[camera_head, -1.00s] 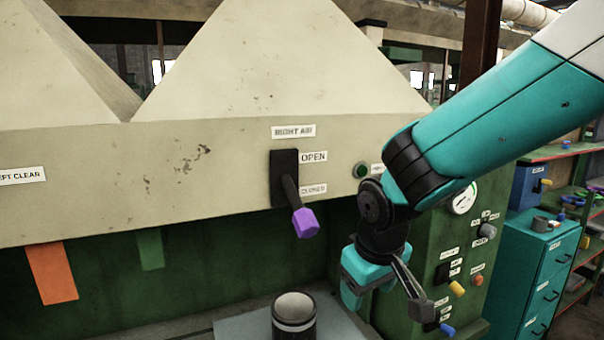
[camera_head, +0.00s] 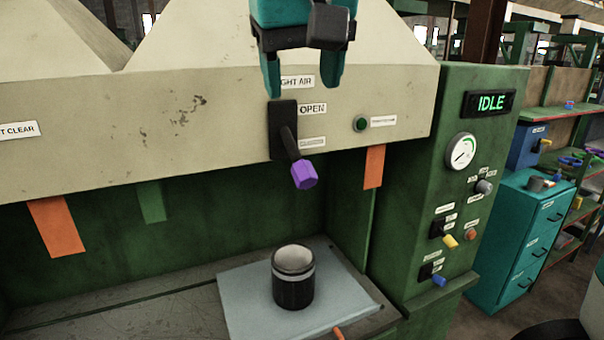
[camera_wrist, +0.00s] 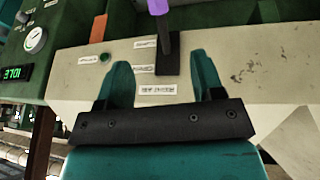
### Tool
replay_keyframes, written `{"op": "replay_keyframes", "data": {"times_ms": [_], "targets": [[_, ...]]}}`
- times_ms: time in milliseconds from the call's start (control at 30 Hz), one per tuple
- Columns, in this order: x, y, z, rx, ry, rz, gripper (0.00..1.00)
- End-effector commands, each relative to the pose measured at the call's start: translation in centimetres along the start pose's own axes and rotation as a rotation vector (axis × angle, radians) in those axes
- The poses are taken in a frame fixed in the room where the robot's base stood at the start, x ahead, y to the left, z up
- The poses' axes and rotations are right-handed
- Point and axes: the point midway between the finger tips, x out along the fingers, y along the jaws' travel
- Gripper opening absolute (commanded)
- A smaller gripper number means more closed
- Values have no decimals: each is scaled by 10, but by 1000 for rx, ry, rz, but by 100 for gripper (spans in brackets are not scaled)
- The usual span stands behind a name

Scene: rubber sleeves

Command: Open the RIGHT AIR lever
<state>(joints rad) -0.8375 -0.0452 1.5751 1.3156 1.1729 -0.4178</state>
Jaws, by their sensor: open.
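The RIGHT AIR lever (camera_head: 292,150) is a black arm with a purple knob (camera_head: 304,174), coming out of a black plate on the beige hood. It points down toward the CLOSED label (camera_head: 312,142); the OPEN label (camera_head: 312,109) is above. My gripper (camera_head: 300,92) is open and empty, above the lever with its teal fingers pointing down over the RIGHT AIR label (camera_head: 297,81). In the wrist view the black lever plate (camera_wrist: 167,56) lies ahead, between and beyond the two fingertips (camera_wrist: 160,62). The purple knob (camera_wrist: 158,6) is cut off at the top edge there.
A dark cylinder (camera_head: 293,290) stands on a light blue sheet (camera_head: 240,305) below the lever. A green button (camera_head: 361,124) and an orange strip (camera_head: 374,167) are right of it. The green control panel (camera_head: 420,170) shows IDLE. Space around the knob is clear.

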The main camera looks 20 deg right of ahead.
Motion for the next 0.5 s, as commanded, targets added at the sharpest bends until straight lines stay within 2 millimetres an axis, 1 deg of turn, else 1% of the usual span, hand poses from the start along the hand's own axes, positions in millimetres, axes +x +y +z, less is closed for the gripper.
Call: {"op": "replay_keyframes", "data": {"times_ms": [33, 100, 300, 500], "targets": [[17, 0, 3, 2, -1, 3, 61], [34, 0, 4, 3, -1, 5, 61], [80, 1, 4, 2, -2, 4, 61], [121, 2, 2, 2, -2, 6, 61]]}}
